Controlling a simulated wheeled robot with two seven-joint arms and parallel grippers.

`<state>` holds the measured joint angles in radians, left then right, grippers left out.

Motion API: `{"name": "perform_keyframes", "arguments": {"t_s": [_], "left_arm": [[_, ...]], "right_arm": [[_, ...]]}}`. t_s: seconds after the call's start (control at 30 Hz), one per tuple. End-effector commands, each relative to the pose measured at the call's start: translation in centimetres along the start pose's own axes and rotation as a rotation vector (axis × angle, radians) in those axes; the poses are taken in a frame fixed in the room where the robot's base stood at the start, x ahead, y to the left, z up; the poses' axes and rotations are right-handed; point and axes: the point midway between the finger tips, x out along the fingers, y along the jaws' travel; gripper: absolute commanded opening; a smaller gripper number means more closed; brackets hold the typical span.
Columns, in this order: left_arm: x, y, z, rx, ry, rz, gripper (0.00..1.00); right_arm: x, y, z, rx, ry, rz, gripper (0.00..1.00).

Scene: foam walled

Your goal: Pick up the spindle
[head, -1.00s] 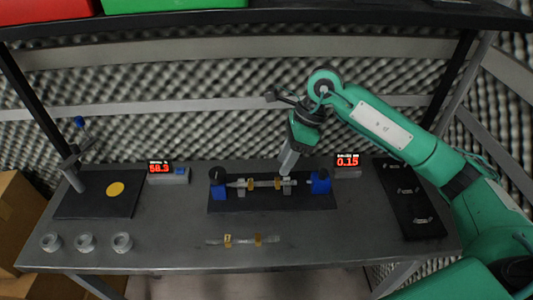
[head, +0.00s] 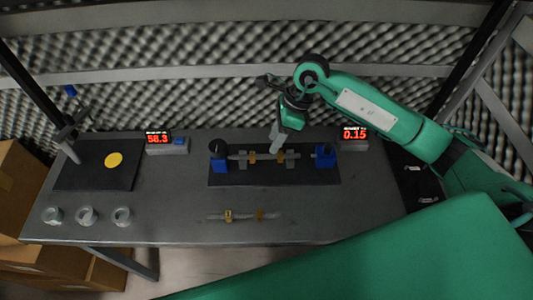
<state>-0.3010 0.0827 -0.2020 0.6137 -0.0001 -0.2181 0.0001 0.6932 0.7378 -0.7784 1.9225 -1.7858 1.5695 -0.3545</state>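A slim grey spindle with yellow-brown bands (head: 266,157) lies level in a fixture, between two blue blocks (head: 218,160) on a dark plate. A second, similar banded rod (head: 243,216) lies loose on the table in front of the fixture. I cannot tell from looks alone which one is meant. My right gripper (head: 276,148) points down just above or behind the fixture spindle, near its middle. Its pale fingers look close together, but whether they are open or shut does not show. Contact with the spindle cannot be made out. My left gripper is not in view.
Displays reading 58.3 (head: 158,137) and 0.15 (head: 355,134) stand at the table's back. A dark pad with a yellow disc (head: 114,160) and a post is at left. Three grey rings (head: 86,216) lie at front left. My green body part covers the lower right.

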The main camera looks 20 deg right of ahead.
Motion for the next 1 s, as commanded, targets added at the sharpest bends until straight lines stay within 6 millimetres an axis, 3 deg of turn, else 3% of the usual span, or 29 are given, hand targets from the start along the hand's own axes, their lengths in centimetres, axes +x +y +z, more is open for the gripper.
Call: {"name": "perform_keyframes", "arguments": {"t_s": [0.17,0.4,0.67,0.87,1.0], "left_arm": [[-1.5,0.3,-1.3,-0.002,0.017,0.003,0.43],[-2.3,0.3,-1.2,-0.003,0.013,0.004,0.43],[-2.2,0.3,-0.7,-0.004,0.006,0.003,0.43],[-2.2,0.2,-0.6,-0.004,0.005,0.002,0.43],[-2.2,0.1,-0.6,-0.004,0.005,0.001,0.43]], "right_arm": [[1.8,0.5,-0.2,0.003,0.001,0.006,0.4],[4.7,0.5,-0.3,0.002,-0.001,0.003,0.4],[5.0,0.4,-0.4,0.001,-0.001,0.0,0.4],[5.0,0.4,-0.3,0.001,-0.001,0.0,0.0],[4.9,0.4,-0.3,0.001,-0.002,0.0,0.0]]}}
